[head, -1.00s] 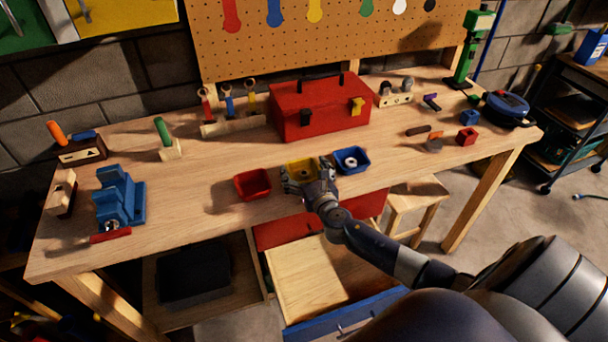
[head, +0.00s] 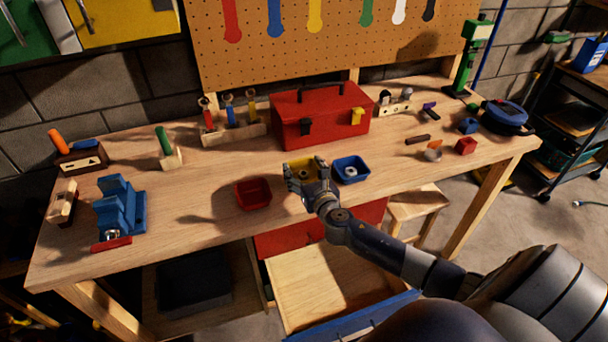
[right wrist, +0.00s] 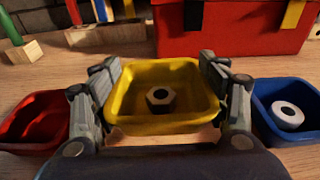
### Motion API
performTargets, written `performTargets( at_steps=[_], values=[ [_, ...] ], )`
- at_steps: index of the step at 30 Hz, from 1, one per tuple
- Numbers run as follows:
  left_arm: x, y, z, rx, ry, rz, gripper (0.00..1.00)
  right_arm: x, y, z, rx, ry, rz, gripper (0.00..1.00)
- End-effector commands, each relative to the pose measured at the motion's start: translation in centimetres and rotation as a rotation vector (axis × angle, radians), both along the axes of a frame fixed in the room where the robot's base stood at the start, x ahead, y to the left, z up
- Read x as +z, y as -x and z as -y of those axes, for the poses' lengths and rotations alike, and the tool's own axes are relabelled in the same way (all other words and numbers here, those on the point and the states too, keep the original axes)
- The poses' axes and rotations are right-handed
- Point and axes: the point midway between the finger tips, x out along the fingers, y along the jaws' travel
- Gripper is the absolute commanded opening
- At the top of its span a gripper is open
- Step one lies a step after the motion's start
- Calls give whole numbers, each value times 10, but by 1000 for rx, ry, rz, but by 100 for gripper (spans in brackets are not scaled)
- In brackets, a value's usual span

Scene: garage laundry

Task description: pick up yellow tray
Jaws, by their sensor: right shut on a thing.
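In the right wrist view the tray (right wrist: 160,124) sits level between the fingers. I cannot tell whether its base is clear of the bench top. My left gripper is not in view.
A red tray (head: 253,193) stands close left of the yellow one, and a blue tray (head: 350,171) with a white ring close right. A red toolbox (head: 322,119) stands behind. A pulled-out drawer (head: 322,287) is below the bench front.

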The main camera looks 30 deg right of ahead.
Motion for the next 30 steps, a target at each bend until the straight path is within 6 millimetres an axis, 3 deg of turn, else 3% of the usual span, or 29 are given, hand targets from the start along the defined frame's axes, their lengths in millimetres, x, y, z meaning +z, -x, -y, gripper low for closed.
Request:
performTargets(
  at_steps=[8, 21, 30],
  values=[
    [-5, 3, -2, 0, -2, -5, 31, 2, 32, -6, 1, 0, -2, 45],
    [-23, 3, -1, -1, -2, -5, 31, 9, 125, -24, 2, -1, -3, 45],
    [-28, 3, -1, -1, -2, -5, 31, 15, 154, -29, 0, 1, 0, 45]
  ],
)
